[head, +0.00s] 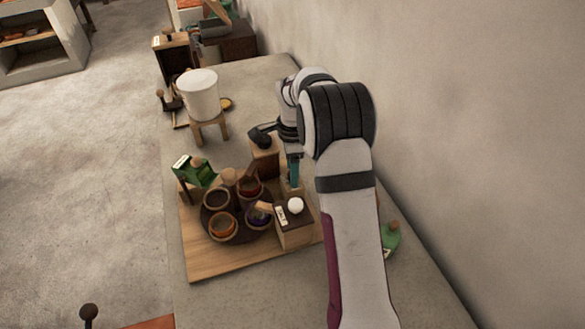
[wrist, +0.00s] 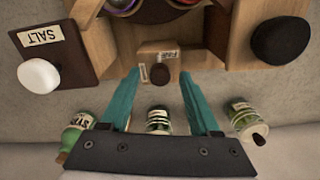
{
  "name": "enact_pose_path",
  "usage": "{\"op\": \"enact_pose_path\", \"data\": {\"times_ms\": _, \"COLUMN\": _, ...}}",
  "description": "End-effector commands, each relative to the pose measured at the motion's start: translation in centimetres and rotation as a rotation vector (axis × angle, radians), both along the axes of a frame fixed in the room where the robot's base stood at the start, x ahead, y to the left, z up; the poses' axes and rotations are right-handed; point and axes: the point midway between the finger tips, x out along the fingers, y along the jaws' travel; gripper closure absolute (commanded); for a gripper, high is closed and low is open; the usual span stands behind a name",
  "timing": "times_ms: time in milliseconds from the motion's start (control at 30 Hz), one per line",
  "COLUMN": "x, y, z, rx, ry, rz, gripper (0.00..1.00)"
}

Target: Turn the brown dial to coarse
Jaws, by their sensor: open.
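The brown dial (wrist: 158,77) is a small dark round knob on a light wooden block (wrist: 178,54) in the wrist view. Two small pale labels sit by it, one above that seems to read FINE and one to its left that I cannot read. My gripper (wrist: 158,72) is open, its teal fingers on either side of the dial, with gaps between them and the knob. In the head view my gripper (head: 293,172) points down beside the wooden station; I cannot make out the dial there.
A box labelled SALT with a white knob (wrist: 38,76) is on the left in the wrist view; a black knob (wrist: 279,41) is on the right. Green jars (wrist: 158,120) stand along the wall side. Bowls (head: 222,226) sit on a round dark tray; a white pot (head: 199,96) stands beyond.

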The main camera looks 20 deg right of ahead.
Motion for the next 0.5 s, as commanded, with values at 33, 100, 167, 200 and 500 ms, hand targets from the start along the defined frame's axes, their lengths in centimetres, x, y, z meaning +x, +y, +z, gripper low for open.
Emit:
{"op": "enact_pose_path", "data": {"times_ms": 33, "x": 0.00, "y": 0.00, "z": -0.01, "rx": 0.000, "ry": 0.000, "rz": 0.000, "gripper": 0.37}}
{"op": "enact_pose_path", "data": {"times_ms": 100, "x": 0.00, "y": 0.00, "z": 0.01, "rx": 0.000, "ry": 0.000, "rz": 0.000, "gripper": 0.37}}
{"op": "enact_pose_path", "data": {"times_ms": 167, "x": 0.00, "y": 0.00, "z": 0.02, "rx": 0.000, "ry": 0.000, "rz": 0.000, "gripper": 0.39}}
{"op": "enact_pose_path", "data": {"times_ms": 200, "x": -0.01, "y": 0.00, "z": 0.02, "rx": 0.000, "ry": 0.000, "rz": 0.000, "gripper": 0.46}}
{"op": "enact_pose_path", "data": {"times_ms": 500, "x": 0.00, "y": 0.00, "z": 0.05, "rx": 0.000, "ry": 0.000, "rz": 0.000, "gripper": 1.00}}
